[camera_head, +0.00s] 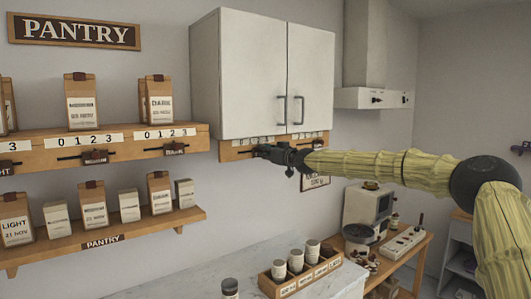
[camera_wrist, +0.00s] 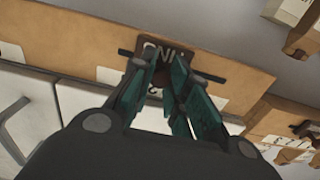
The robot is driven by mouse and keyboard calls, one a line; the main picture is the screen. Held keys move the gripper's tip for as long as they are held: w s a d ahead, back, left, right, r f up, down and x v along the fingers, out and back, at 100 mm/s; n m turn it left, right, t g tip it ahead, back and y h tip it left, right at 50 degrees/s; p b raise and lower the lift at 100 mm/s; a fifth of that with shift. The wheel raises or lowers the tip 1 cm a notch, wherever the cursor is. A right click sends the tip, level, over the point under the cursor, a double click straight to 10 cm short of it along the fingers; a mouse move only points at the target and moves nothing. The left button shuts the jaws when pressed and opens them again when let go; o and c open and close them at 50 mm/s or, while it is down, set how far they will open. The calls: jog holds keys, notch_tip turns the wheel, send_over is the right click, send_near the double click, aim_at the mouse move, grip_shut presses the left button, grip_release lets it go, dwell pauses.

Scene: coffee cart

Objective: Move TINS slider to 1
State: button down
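The TINS slider (camera_wrist: 172,47) is a small dark brown block whose label appears upside down in the wrist view. It sits on a thin dark rail (camera_wrist: 212,77) along a wooden board (camera_wrist: 75,45). My gripper (camera_wrist: 160,62) has its two fingertips at the slider, one on each side of its lower middle. A narrow gap with dark brown in it shows between them; I cannot tell whether they press on it. A number strip lies behind the fingers, mostly hidden. In the head view my gripper (camera_head: 268,152) is at the board (camera_head: 230,154) under the cabinet and covers the slider.
A white cabinet (camera_head: 262,75) hangs directly above the board. Another slider (camera_head: 308,143) is right of my gripper. Pantry shelves (camera_head: 150,217) with bags and boxes are at left. Below are a counter (camera_head: 215,275) and a wooden crate (camera_head: 305,276) of jars.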

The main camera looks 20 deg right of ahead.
jog(key=shift+a, duration=0.1)
jog(key=shift+s+a+f+b, duration=0.15)
jog(key=shift+s+a+b, duration=0.05)
jog(key=shift+a+b, duration=0.4)
jog(key=shift+s+a+b, duration=0.25)
jog(key=shift+a+b, duration=0.2)
jog(key=shift+a, duration=0.2)
jog(key=shift+s+a+b, duration=0.25)
jog(key=shift+a+b, duration=0.15)
jog(key=shift+a, duration=0.2)
jog(key=c, duration=1.3)
grip_release()
jog(key=shift+d, duration=0.15)
jog(key=shift+c, duration=0.2)
jog(key=shift+s+r, duration=0.1)
jog(key=shift+r, duration=0.1)
jog(key=v, duration=1.2)
